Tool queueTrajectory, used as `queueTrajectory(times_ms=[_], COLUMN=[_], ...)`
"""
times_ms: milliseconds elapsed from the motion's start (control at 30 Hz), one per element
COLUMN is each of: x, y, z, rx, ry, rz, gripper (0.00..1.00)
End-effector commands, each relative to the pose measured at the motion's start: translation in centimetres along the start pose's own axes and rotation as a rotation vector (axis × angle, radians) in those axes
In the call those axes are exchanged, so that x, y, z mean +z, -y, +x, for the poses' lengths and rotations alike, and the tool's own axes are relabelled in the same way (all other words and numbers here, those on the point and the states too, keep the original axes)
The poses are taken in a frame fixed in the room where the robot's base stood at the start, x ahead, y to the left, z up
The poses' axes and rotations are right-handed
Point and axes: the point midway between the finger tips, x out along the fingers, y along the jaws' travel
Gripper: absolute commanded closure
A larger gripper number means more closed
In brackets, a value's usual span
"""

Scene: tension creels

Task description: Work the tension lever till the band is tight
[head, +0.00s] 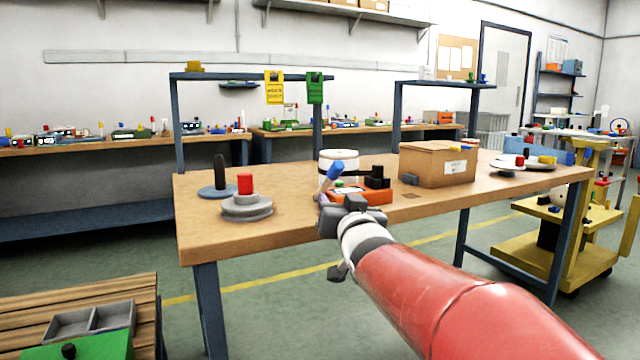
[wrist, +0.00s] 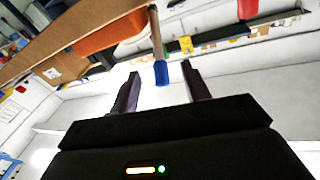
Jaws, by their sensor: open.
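The tension lever (head: 336,171) has a blue grip and rises tilted from an orange device (head: 372,195) with black blocks on the workbench. In the wrist view the lever's blue tip (wrist: 161,73) on its pale shaft lies between my fingertips in the picture, with gaps on both sides. The orange body (wrist: 110,34) shows beyond it. My gripper (head: 332,202) is open and empty at the bench's front edge, beside the device. A white drum (head: 341,155) with a thin dark line round it stands behind the lever. Whether that line is the band, and how tight it is, I cannot tell.
The workbench (head: 210,238) also bears a cardboard box (head: 437,163) right of the device. A grey disc with a red knob (head: 246,184) and a blue disc with a black post (head: 219,170) stand to the left. A yellow cart (head: 560,232) stands at the right.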

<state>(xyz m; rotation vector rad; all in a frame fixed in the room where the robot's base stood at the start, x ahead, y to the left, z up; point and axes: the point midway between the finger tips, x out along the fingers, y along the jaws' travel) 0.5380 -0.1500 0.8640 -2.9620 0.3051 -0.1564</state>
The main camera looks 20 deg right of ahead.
Motion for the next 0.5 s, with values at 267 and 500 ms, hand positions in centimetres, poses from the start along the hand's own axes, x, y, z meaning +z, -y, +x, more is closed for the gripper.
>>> queueTrajectory(times_ms=[267, 500], x=[-2.2, -3.4], y=[-1.3, -1.0], z=[3.3, 5.8], rx=[-0.090, -0.099], ry=[-0.273, -0.290], rz=[-0.006, -0.007], gripper=[0.53, 0.53])
